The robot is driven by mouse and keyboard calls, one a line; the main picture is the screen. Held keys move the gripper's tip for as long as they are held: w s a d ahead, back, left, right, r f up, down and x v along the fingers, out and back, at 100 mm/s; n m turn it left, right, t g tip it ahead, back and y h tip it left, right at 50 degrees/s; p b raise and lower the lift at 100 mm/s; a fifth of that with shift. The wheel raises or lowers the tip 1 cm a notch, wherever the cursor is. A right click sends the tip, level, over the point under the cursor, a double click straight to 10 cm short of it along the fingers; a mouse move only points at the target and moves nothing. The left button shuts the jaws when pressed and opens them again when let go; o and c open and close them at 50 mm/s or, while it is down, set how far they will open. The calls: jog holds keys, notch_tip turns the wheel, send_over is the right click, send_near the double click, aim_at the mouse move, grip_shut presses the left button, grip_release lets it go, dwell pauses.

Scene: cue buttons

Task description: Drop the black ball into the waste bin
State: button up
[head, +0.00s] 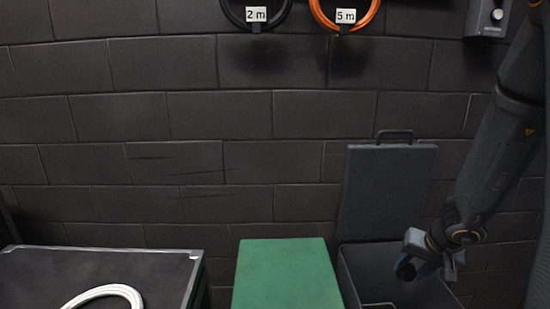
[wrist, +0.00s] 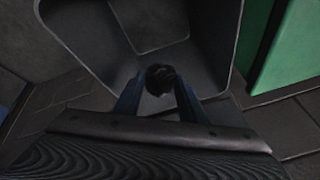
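The small black ball (head: 405,271) is between the two blue-grey fingers of my gripper (head: 415,266), low on the right in the head view. In the wrist view the ball (wrist: 160,79) sits between the fingertips of my gripper (wrist: 159,88), which are shut on it. The waste bin (head: 360,262) is dark grey and open, with its lid (head: 386,190) standing upright behind it. My gripper is over the bin's opening. In the wrist view the inside of the bin (wrist: 90,35) shows beyond the ball.
A green block or box (head: 285,272) stands just left of the bin, and its side (wrist: 285,45) shows in the wrist view. A black case (head: 90,268) with a white ring (head: 110,291) is further left. Cable coils and a grey box hang on the brick wall.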

jog(key=o, duration=0.4)
jog(key=shift+o, duration=0.2)
jog(key=shift+r, duration=0.1)
jog(key=p+v, duration=0.3)
jog(key=v, duration=0.4)
jog(key=shift+s+r+p, duration=0.15)
jog(key=shift+r+p, duration=0.15)
jog(key=shift+p, duration=0.1)
